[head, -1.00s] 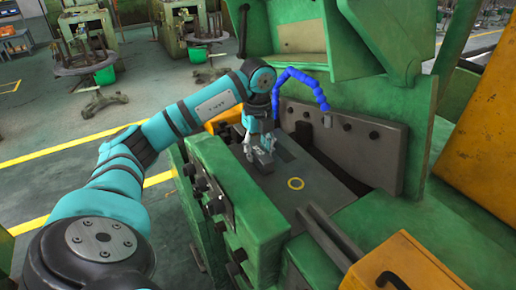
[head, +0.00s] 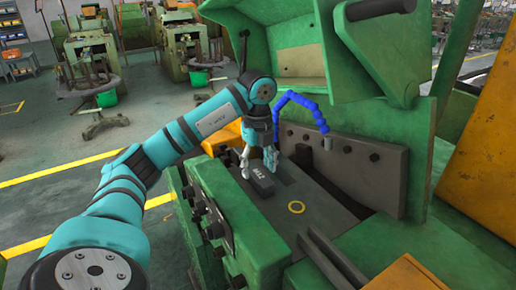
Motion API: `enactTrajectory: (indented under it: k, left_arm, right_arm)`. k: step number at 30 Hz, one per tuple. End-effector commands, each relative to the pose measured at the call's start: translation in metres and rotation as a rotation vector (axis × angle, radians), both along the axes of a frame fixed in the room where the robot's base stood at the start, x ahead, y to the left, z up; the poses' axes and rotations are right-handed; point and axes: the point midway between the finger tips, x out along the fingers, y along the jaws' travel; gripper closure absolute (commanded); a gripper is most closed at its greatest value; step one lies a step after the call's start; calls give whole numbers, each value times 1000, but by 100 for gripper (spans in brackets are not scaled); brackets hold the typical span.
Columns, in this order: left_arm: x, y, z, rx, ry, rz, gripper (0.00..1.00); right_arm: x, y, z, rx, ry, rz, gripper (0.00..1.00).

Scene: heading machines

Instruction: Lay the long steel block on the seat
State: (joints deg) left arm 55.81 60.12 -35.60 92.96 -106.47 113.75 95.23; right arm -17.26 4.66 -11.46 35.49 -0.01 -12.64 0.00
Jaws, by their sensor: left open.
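The long steel block (head: 262,184) is a dark grey bar with pale markings. It lies flat on the dark metal plate (head: 318,222) inside the green machine in the head view. My left gripper (head: 258,168) is just above the block's far end, fingers spread, and looks clear of it. A darker flat patch (head: 287,173) shows on the plate right beside the block; I cannot tell whether this is the seat or whether the block lies on the seat. My right gripper is not in view.
A blue segmented hose (head: 298,100) arches beside my left wrist. The green front wall (head: 235,222) and grey back plate (head: 365,165) bound the space. A raised green hood (head: 285,45) stands behind.

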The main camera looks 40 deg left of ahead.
Motion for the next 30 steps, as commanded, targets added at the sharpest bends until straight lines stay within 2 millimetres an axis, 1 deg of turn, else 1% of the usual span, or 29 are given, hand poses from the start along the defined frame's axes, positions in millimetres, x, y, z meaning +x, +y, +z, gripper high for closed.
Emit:
enactTrajectory:
  k: [1,3,4,9,12,18,30]
  left_arm:
    - [1,1,12,2,-7,2,44]
    - [1,1,29,2,-8,3,44]
    - [1,1,37,2,-7,3,44]
    - [1,1,67,1,-6,1,44]
    - [1,1,80,1,-4,3,44]
    - [0,0,92,1,-1,2,44]
    - [0,0,93,-1,0,0,44]
  right_arm:
    - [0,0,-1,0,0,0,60]
    - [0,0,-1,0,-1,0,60]
    - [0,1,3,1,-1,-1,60]
    - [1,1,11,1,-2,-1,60]
    - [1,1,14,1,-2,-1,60]
    - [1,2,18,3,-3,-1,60]
    - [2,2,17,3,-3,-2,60]
